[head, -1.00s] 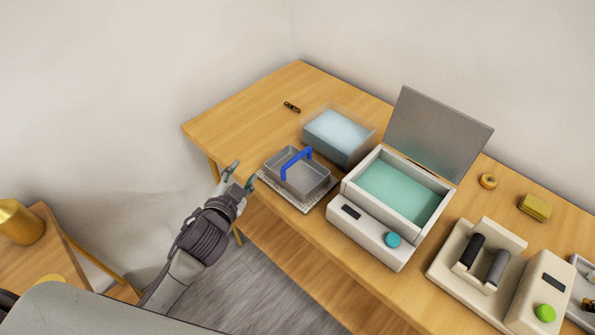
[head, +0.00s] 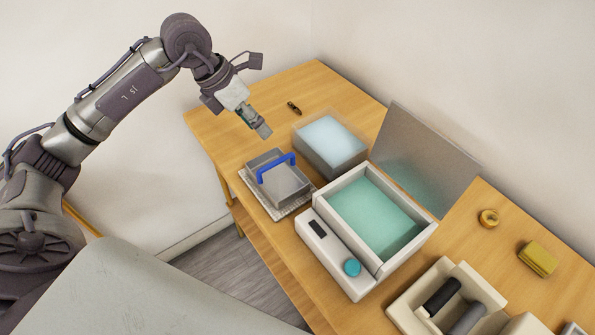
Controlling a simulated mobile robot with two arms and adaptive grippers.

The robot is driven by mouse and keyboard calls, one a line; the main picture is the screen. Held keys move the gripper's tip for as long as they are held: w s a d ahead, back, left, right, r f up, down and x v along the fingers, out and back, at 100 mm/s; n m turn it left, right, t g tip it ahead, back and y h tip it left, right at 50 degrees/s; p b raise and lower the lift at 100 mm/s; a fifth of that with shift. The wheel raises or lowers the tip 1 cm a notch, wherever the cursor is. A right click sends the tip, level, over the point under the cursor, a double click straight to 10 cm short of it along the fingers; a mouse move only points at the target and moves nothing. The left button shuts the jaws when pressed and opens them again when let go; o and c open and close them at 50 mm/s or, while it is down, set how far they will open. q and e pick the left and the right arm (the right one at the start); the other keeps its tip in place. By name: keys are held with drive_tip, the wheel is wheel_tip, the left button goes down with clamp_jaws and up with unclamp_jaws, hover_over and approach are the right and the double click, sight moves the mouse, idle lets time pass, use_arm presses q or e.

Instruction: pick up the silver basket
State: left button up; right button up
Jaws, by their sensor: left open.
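The silver basket (head: 285,186) is a grey open box with a blue arched handle (head: 275,168). It sits on a white textured mat (head: 259,199) near the table's left front edge. My left gripper (head: 259,124) is above the table, up and to the left of the basket, with its fingers pointing down to the right. It is open, holds nothing and is apart from the handle. My right gripper is not in view.
A clear bin of pale blue liquid (head: 330,145) stands right behind the basket. A white machine (head: 345,268) with a teal bath and raised grey lid (head: 425,160) stands to the right. A small dark item (head: 293,108) lies behind. Bare tabletop (head: 225,128) is at left.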

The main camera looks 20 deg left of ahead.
use_arm(q)
drive_tip(key=p, duration=0.1)
hover_over(280, 158)
drive_tip(key=s+a, duration=0.2)
drive_tip(key=a, duration=0.1)
wheel_tip(280, 158, down, 6)
drive_tip(key=shift+w+d+f+p, duration=0.3)
drive_tip(key=shift+d+f+p, duration=0.15)
drive_tip(key=shift+f, duration=0.15)
drive_tip(key=shift+w+d+f+p, duration=0.3)
drive_tip(key=shift+d+f, duration=0.15)
drive_tip(key=shift+f, duration=0.1)
drive_tip(key=p+x, duration=0.1)
drive_tip(key=x, duration=0.2)
drive_tip(key=shift+f, duration=0.3)
drive_tip(key=shift+d+f, duration=0.1)
drive_tip(key=shift+f, duration=0.15)
drive_tip(key=shift+c, duration=3.1)
clamp_jaws()
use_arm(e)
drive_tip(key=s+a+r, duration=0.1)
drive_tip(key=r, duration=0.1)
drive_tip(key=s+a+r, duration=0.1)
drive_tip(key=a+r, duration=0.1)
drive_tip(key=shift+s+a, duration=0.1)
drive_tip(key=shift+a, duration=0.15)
